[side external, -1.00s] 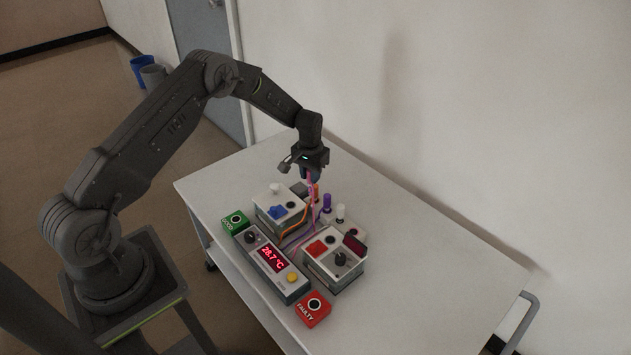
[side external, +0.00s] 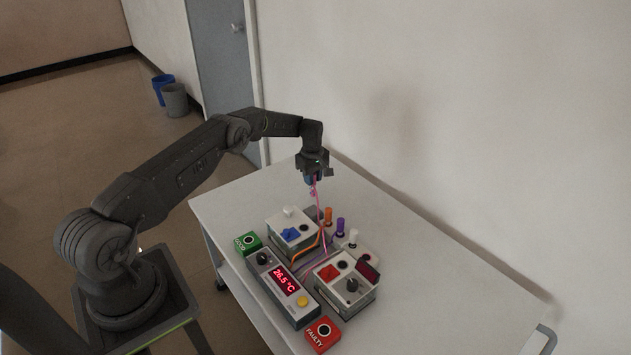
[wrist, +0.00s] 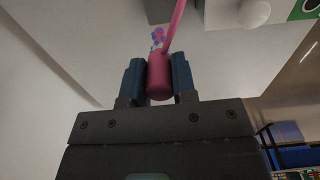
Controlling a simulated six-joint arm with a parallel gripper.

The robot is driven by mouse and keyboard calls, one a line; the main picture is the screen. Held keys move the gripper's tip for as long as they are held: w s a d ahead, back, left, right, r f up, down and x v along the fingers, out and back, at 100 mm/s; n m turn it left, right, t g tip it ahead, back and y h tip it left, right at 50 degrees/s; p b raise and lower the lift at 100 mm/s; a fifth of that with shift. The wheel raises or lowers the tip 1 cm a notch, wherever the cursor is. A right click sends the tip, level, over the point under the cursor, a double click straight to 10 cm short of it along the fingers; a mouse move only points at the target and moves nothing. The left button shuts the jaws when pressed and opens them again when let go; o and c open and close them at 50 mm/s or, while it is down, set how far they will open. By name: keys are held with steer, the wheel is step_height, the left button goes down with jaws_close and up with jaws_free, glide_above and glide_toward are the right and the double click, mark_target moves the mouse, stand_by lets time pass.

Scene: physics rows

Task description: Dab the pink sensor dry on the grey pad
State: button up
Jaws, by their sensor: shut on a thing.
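My gripper (side external: 313,181) is shut on the pink sensor, above the back part of the table. In the wrist view the pink sensor (wrist: 159,78) is a short cylinder between the two blue fingers, with its pink cable (wrist: 174,28) running up past it. The cable (side external: 318,202) hangs down to the devices in the side view. A small grey patch (side external: 305,213) behind the white box may be the grey pad; it is partly hidden. Small pink and blue dots (wrist: 158,38) show beyond the sensor in the wrist view; what they are on is unclear.
The readout unit (side external: 284,281) shows 26.5 °C. A green GOOD box (side external: 248,243) and red FAULTY box (side external: 322,334) flank it. Orange (side external: 328,215), purple (side external: 340,227) and white (side external: 353,238) probes stand close by. The table's right side (side external: 440,275) is clear.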

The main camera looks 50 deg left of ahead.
mark_target(313, 193)
step_height(313, 193, down, 5)
steer(key=shift+s+d+f, duration=0.1)
steer(key=shift+d, duration=0.05)
steer(key=shift+f, duration=0.55)
stand_by(1.1)
steer(key=shift+f, duration=0.3)
stand_by(1.2)
steer(key=shift+r, duration=0.1)
steer(key=shift+r, duration=3.1)
